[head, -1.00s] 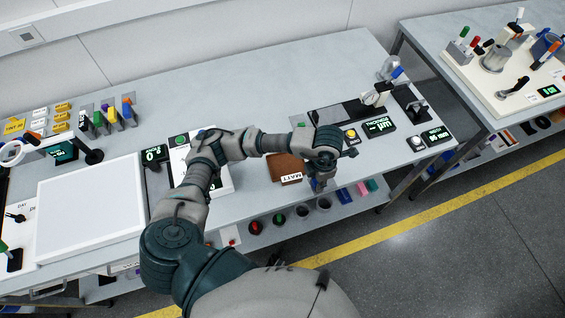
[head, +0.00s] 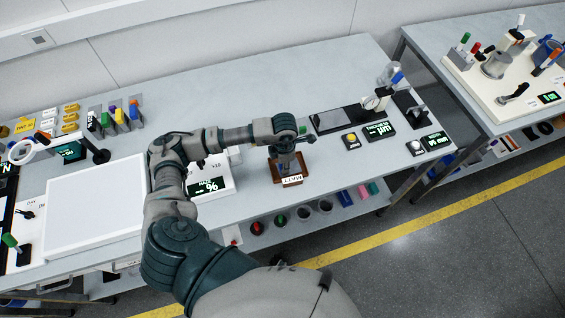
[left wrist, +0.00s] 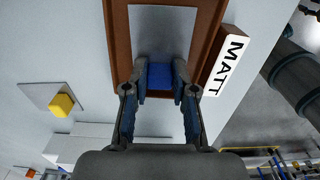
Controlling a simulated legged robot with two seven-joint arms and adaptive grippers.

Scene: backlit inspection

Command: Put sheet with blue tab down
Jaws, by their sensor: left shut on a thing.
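My left gripper (head: 288,163) points down over the brown tray (head: 291,182) with the MATT label, near the front edge of the bench. In the left wrist view the gripper (left wrist: 160,92) is shut on the blue tab (left wrist: 159,75). A pale sheet (left wrist: 162,32) extends beyond the tab, inside the brown border of the tray (left wrist: 125,50). I cannot tell whether the sheet touches the tray floor. The arm and gripper hide most of the sheet in the head view. My right gripper is not in view.
A white device with a green % display (head: 208,186) stands left of the tray. A yellow button (head: 351,140) and a green-lit display (head: 379,131) stand to the right. A large white panel (head: 95,207) lies further left. The bench (head: 245,90) is clear behind the arm.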

